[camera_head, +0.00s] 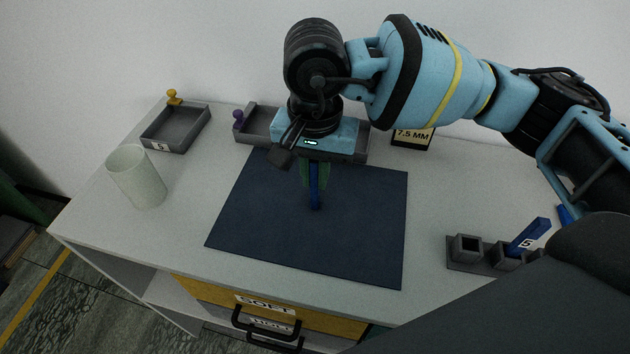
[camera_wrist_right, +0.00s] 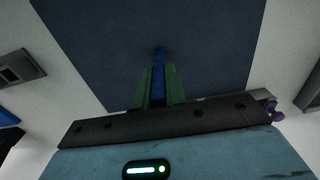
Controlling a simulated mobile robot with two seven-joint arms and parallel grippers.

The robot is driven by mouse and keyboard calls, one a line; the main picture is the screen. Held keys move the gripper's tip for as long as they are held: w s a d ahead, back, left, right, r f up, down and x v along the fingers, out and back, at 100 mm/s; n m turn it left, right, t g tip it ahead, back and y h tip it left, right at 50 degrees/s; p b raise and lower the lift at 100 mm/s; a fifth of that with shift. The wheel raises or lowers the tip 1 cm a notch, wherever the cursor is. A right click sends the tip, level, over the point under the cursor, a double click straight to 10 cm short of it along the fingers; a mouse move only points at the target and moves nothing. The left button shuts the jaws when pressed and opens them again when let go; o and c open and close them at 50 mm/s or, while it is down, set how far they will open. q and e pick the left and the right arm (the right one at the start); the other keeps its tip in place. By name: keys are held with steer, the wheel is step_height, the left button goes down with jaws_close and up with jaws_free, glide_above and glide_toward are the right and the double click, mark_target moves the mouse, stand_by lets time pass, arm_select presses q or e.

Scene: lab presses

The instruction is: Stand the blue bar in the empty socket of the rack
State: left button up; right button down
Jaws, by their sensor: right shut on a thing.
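My right gripper (camera_head: 313,178) points down over the dark blue mat and is shut on a blue bar (camera_head: 316,198). In the right wrist view, its green fingers (camera_wrist_right: 159,86) sit on both sides of the blue bar (camera_wrist_right: 158,68). The bar hangs roughly upright; I cannot tell whether its lower end touches the mat. The grey rack (camera_head: 459,265) stands at the right of the table. Its left socket (camera_head: 467,246) looks empty. Another blue bar marked 5 (camera_head: 528,236) stands tilted in the socket beside it. The rack's right part is hidden. My left gripper is not in view.
The dark mat (camera_head: 375,230) covers the table's middle. A pale cup (camera_head: 137,178) and a grey tray (camera_head: 178,130) with a yellow knob stand left. Another tray (camera_head: 260,122) with a purple knob is behind my gripper. A "7.5 MM" sign (camera_head: 413,137) stands at the back.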

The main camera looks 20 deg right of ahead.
steer(key=shift+r, duration=0.1)
steer(key=shift+r, duration=0.45)
steer(key=s+a+r+b, duration=0.1)
steer(key=s+a+r, duration=0.3)
steer(key=s+a, duration=0.5)
steer(key=s, duration=0.4)
steer(key=shift+s+b, duration=0.15)
steer(key=shift+b, duration=0.25)
